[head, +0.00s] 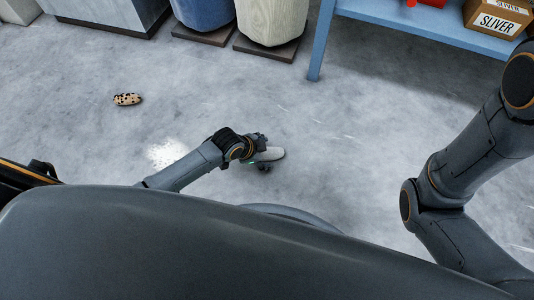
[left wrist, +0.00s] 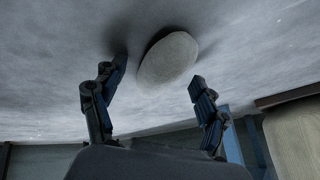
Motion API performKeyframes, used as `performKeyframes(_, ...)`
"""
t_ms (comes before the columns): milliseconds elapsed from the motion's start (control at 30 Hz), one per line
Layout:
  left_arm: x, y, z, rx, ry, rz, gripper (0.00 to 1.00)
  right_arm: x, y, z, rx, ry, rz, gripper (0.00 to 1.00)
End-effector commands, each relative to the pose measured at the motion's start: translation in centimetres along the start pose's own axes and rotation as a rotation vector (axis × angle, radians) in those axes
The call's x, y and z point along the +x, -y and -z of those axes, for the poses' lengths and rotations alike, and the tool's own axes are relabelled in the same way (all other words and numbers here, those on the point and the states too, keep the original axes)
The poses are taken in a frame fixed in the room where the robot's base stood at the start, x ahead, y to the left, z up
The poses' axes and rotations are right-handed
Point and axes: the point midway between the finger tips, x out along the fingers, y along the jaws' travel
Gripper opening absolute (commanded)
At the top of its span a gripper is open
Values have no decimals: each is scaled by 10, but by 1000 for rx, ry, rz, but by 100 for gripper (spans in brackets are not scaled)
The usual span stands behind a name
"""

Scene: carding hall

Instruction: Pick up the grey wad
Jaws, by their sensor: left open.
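The grey wad (head: 270,154) is a smooth, pale grey oval lying on the concrete floor. My left gripper (head: 264,153) is down at the wad and covers part of it in the head view. In the left wrist view the wad (left wrist: 168,60) sits just beyond and between the two spread fingers of my left gripper (left wrist: 158,80). The fingers are open, and I see a gap between each of them and the wad. My right arm shows at the right of the head view, but its gripper is out of frame.
A spotted tan wad (head: 127,99) lies on the floor at the left. A blue bin (head: 204,12) and a cream bin (head: 272,20) stand at the back. A blue shelf (head: 400,28) holds a SLIVER box (head: 497,18) at the upper right. The floor around the grey wad is clear.

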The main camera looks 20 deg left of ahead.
Motion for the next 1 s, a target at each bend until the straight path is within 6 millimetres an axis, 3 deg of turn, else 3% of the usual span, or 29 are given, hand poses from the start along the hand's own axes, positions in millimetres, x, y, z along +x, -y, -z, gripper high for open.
performKeyframes(33, 0, 0, 0, 0, 0, 0, 74, 0, 0, 0, 0, 0, 0, 40)
performKeyframes(333, 0, 0, 0, 0, 0, 0, 15, 0, 0, 0, 0, -1, 0, 40)
performKeyframes(733, -7, 2, 4, 0, -1, 0, 15, 6, -1, -2, 0, -2, 0, 40)
performKeyframes(967, -35, 9, 19, 0, -2, 0, 15, 25, -6, -11, 2, 3, -4, 40)
performKeyframes(1000, -40, 4, 20, 0, -1, -3, 15, 19, -9, -19, 4, 29, -14, 40)
